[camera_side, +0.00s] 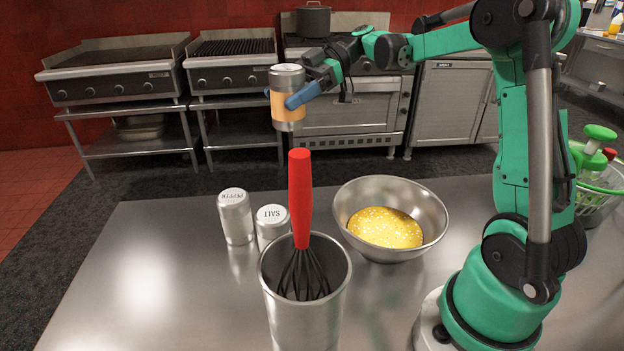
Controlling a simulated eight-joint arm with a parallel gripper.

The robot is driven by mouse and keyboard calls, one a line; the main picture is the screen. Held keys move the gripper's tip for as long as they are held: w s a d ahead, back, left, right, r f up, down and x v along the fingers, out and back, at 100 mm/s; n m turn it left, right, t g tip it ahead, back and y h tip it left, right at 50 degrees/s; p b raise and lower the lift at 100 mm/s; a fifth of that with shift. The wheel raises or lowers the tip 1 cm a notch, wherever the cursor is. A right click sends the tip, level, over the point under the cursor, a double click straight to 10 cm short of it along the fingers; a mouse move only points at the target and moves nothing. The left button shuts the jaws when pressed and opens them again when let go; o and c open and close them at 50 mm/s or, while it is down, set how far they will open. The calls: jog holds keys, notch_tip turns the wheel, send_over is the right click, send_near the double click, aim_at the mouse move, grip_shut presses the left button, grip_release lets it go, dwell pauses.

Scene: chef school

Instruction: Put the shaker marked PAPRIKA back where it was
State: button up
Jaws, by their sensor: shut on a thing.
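A metal shaker with an orange band (287,97) is held upright in the air, well above the steel table (150,290). My gripper (290,102), with blue fingers, is shut on it from the right. No PAPRIKA lettering can be read on it from this side. Two other metal shakers stand on the table below it, one marked PEPPER (235,216) and one marked SALT (271,224). The lower part of the salt shaker is hidden behind a metal canister.
The tall metal canister (304,320) holds a red-handled whisk (300,195) that sticks up high near the front. A metal bowl (432,211) with yellow contents stands to its right. A green-lidded basket (600,185) is at the right edge. The table's left part is clear.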

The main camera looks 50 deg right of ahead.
notch_tip(320, 180, down, 20)
jog(key=shift+r, duration=0.25)
dwell(0.3)
jog(key=o, duration=1.4)
jog(key=shift+f, duration=0.1)
jog(key=shift+f, duration=0.1)
jog(key=v, duration=0.7)
jog(key=shift+s+d, duration=0.1)
jog(key=shift+d, duration=0.1)
